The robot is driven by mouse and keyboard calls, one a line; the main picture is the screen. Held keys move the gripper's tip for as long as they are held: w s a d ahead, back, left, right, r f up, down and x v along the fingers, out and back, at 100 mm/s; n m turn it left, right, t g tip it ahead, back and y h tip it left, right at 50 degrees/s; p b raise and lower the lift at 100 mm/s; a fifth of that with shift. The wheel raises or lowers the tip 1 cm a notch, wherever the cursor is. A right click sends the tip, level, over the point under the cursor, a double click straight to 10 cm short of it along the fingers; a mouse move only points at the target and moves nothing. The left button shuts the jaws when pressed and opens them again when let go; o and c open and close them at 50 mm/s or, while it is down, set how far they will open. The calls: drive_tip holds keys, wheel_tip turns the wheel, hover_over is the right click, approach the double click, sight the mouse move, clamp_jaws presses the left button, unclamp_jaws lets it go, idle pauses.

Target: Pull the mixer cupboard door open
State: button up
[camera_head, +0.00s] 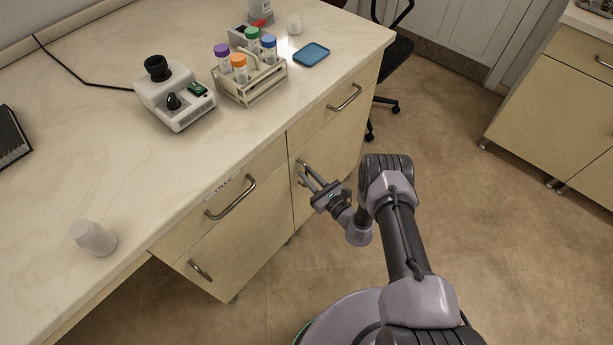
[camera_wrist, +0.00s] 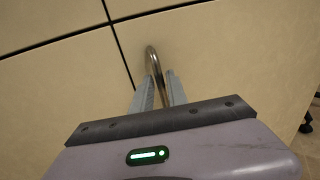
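The cupboard doors are pale wood fronts below the counter drawers. One door (camera_head: 335,160) with a curved metal handle (camera_head: 302,172) is under the right drawer; another door (camera_head: 245,255) is under the left drawer. Both look closed. My gripper (camera_head: 311,178) is at the handle of the right-hand door. In the wrist view, that handle (camera_wrist: 152,62) reaches between my two fingers (camera_wrist: 160,88). The fingers look apart, one on each side of the handle; contact cannot be made out. The white mixer (camera_head: 175,93) with a black top stands on the counter above.
A dark chair (camera_head: 395,60) stands behind the counter's right end. Floor (camera_head: 480,190) to the right is clear, up to another cabinet (camera_head: 570,120).

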drive_tip(key=shift+w+a, duration=0.3)
drive_tip(key=shift+w, duration=0.15)
clamp_jaws()
idle(1.1)
